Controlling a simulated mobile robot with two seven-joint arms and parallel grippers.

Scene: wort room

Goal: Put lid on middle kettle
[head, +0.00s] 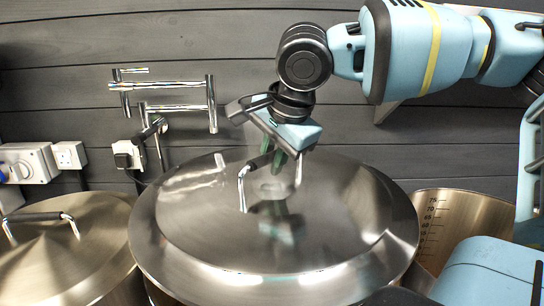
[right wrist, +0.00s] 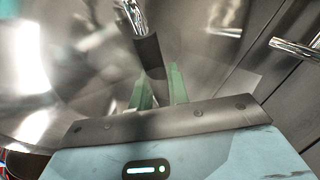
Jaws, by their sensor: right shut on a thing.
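A large round steel lid (head: 330,215) covers the top of the middle kettle in the head view. I cannot tell whether its rim rests fully on the kettle. Its handle (head: 242,188) is a bent chrome bar with a dark grip. My right gripper (head: 282,160) reaches down from above, its green fingers shut on that grip. The right wrist view shows the dark grip (right wrist: 150,55) between the green fingers of my right gripper (right wrist: 158,92). The middle kettle's wall is mostly hidden under the lid. My left gripper is not in view.
A lidded kettle (head: 85,250) stands close on the left, its handle on top. An open kettle (head: 455,215) with volume marks stands close on the right. A chrome folding tap (head: 165,108) and sockets (head: 28,162) are on the dark plank wall behind.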

